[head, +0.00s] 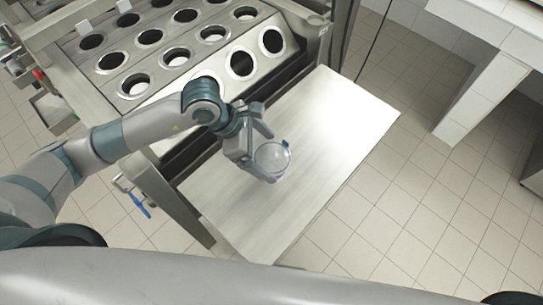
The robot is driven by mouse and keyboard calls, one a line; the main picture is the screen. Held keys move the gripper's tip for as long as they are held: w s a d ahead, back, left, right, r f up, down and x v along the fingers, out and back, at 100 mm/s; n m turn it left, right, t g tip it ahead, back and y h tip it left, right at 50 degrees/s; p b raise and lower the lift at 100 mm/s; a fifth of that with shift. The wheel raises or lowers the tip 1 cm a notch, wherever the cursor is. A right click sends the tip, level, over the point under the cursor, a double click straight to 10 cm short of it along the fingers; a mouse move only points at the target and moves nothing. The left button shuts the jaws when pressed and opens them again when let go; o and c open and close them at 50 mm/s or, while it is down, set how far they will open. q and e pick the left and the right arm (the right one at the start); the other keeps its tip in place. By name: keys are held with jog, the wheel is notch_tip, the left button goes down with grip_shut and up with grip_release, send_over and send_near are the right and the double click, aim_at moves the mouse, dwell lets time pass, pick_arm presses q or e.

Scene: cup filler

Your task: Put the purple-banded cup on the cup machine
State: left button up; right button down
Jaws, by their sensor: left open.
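A clear, round cup (273,158) is at the metal shelf in the middle of the head view, seen from above. It has a small blue mark at its upper right edge; I cannot make out a purple band. My left gripper (265,148) is open, with its fingers on either side of the cup. I cannot tell whether they touch it. The cup machine (175,82) is at the upper left, a steel plate with rows of round holes. My left forearm hides part of its near row. My right gripper is out of view.
The bare steel shelf (335,115) adjoins the machine and is otherwise clear. A blue-handled tool (139,203) hangs by the machine's near left leg. A white counter (487,95) stands at the upper right. Tiled floor is free at the right.

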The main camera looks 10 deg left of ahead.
pick_arm(q)
jog(key=w+b+v, duration=0.1)
jog(key=b+v, duration=0.1)
jog(key=v, duration=0.6)
jog(key=shift+s+a+r, duration=0.2)
jog(key=shift+s+r, duration=0.15)
jog(key=shift+s, duration=0.2)
jog(key=shift+s+f, duration=0.1)
